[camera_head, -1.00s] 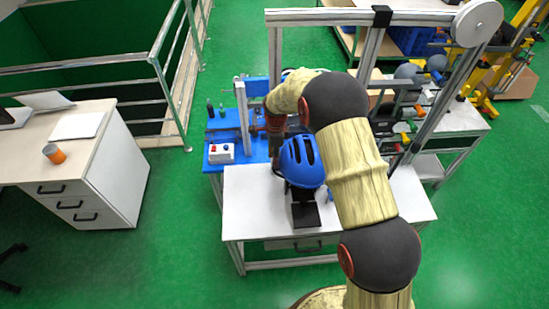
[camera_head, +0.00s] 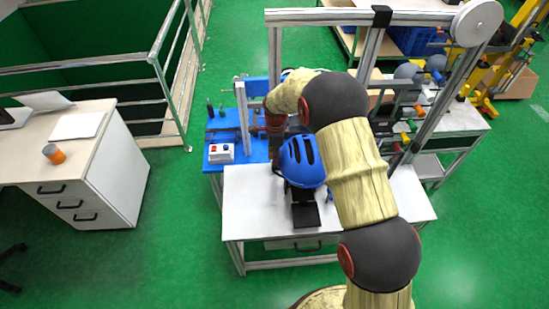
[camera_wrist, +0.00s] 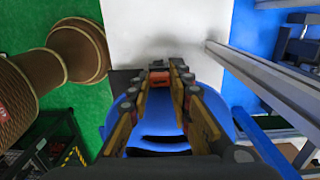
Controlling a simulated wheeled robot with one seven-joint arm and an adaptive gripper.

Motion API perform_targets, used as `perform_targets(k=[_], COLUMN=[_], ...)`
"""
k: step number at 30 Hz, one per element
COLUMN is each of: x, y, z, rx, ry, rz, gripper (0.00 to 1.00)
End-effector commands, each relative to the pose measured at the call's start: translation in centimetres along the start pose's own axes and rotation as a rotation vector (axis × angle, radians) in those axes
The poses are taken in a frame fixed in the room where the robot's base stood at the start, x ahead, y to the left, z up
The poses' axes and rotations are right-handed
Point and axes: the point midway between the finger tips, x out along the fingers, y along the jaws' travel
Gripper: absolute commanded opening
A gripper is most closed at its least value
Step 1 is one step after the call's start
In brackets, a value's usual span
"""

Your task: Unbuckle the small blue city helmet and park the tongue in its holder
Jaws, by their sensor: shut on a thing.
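The blue helmet (camera_head: 301,161) sits on a black stand (camera_head: 305,214) on the white table in the head view. In the wrist view the helmet (camera_wrist: 160,140) lies below and behind my gripper. My gripper (camera_wrist: 159,77) is shut on a small orange-red piece, apparently part of the buckle (camera_wrist: 159,78), at the helmet's edge. In the head view my arm hides the gripper's fingers. The strap and the tongue's holder cannot be made out.
The white table (camera_head: 250,205) has bare room left of the helmet. A metal frame post (camera_wrist: 250,70) runs close on the right in the wrist view. A blue bench (camera_head: 230,128) with a white button box (camera_head: 221,153) stands behind at the left.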

Motion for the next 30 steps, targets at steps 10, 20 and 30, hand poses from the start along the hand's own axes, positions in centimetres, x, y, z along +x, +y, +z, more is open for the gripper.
perform_targets(k=[10, 20, 30], x=[-1.2, -2.4, -3.4], y=[0.0, 0.0, 0.0], z=[-0.1, 0.0, 0.0], rx=[0.000, 0.000, 0.000], ry=[0.000, 0.000, 0.000], rz=[-0.001, 0.000, -0.001], gripper=[0.06, 0.06, 0.06])
